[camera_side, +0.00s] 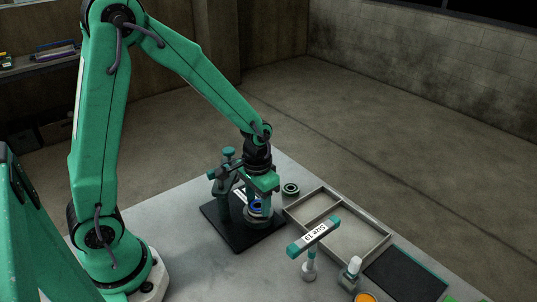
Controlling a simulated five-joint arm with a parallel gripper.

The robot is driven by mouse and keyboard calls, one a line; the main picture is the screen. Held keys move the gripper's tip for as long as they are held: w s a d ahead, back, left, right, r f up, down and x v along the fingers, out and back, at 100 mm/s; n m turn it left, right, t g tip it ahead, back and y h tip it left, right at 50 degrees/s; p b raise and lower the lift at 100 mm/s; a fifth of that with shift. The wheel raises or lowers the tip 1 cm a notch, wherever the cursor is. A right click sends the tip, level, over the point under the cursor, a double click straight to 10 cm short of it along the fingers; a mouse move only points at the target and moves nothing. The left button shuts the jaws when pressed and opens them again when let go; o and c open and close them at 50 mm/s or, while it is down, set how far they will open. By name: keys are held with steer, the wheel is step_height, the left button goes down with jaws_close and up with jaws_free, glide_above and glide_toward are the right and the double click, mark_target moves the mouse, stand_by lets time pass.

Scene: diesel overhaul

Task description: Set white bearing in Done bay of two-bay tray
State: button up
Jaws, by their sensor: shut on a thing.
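My gripper (262,193) points down over the dark plate (240,242). It is shut on a small ring-shaped part (256,208) with a blue band, low over the plate. The jaws hide much of this part, and I cannot tell whether it is the white bearing or whether it touches what is below. The grey two-bay tray (369,216) lies to the right of my gripper. A divider splits it into two bays, and the parts of their floors that show look empty. I cannot read any Done marking.
A green stand (228,163) rises from the plate close beside my gripper. A dark and green ring (290,189) lies between gripper and tray. A "Size 19" sign (314,234) overlaps the tray's near side. A white-topped bottle (351,271) and dark mat (405,277) are nearby.

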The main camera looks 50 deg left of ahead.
mark_target(259, 205)
steer(key=shift+r, duration=1.95)
steer(key=shift+w, duration=0.15)
steer(key=shift+w+d+r+m, duration=0.15)
steer(key=shift+w+d+m, duration=0.05)
steer(key=shift+w+m, duration=0.3)
steer(key=w+d+r+m, duration=0.1)
steer(key=w+d+m, duration=0.1)
steer(key=w+m, duration=0.3)
steer(key=w+d+r+m, duration=0.1)
steer(key=w+d+m, duration=0.2)
steer(key=w+m, duration=0.3)
steer(key=shift+w+d, duration=0.3)
steer(key=shift+w, duration=0.7)
steer(key=shift+f, duration=4.6)
